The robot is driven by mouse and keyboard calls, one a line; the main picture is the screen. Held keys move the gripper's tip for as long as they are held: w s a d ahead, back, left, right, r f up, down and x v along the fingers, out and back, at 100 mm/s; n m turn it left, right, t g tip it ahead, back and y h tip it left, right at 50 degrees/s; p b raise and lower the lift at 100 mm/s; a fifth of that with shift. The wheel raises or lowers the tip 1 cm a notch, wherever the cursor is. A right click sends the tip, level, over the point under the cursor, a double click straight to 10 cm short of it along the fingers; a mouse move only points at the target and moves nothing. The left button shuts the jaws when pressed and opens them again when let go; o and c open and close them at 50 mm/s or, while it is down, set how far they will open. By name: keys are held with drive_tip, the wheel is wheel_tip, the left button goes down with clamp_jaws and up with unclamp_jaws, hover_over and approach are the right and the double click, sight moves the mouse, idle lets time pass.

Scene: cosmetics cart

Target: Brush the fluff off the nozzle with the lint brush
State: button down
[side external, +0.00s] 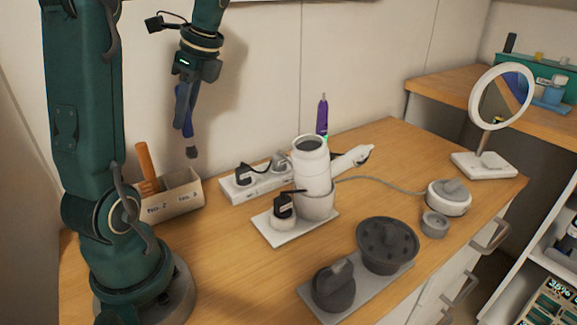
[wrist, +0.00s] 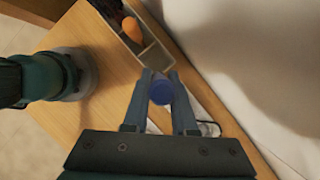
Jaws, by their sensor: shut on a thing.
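My gripper (side external: 185,115) hangs in the air at the upper left, above the desk near the box, pointing down. It is shut on what looks like the lint brush (side external: 191,152), whose dark grey tip hangs below the fingers. In the wrist view the round blue end of the brush (wrist: 161,92) sits between the two fingers. A dark grey piece with a raised flat fin, probably the nozzle (side external: 333,287), stands on a grey tray at the front of the desk, well apart from the brush. I cannot make out any fluff on it.
A dark diffuser (side external: 388,240) shares the grey tray (side external: 375,284). A tall white cylinder (side external: 312,165) stands mid-desk near a power strip (side external: 258,183) and a purple upright item (side external: 322,115). A divided box (side external: 178,197) holds an orange handle (side external: 147,163). A ring mirror (side external: 485,162) stands right.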

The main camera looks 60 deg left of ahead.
drive_tip(key=w+d+r+m+t+y, duration=0.1)
drive_tip(key=w+d+m, duration=0.35)
drive_tip(key=d, duration=0.25)
drive_tip(key=w+d+r+m+t, duration=0.1)
drive_tip(key=w+d+m+t, duration=0.15)
drive_tip(key=w+d, duration=0.35)
drive_tip(key=s+d+m+t, duration=0.3)
drive_tip(key=d+m, duration=0.6)
drive_tip(key=d, duration=1.1)
drive_tip(key=shift+f, duration=3.1)
drive_tip(key=shift+w+f, duration=0.55)
drive_tip(key=shift+w, duration=2.2)
drive_tip(key=shift+s, duration=2.9)
wheel_tip(320, 180, up, 8)
drive_tip(key=shift+d+h, duration=0.25)
drive_tip(key=shift+h, duration=0.05)
drive_tip(key=shift+g, duration=0.25)
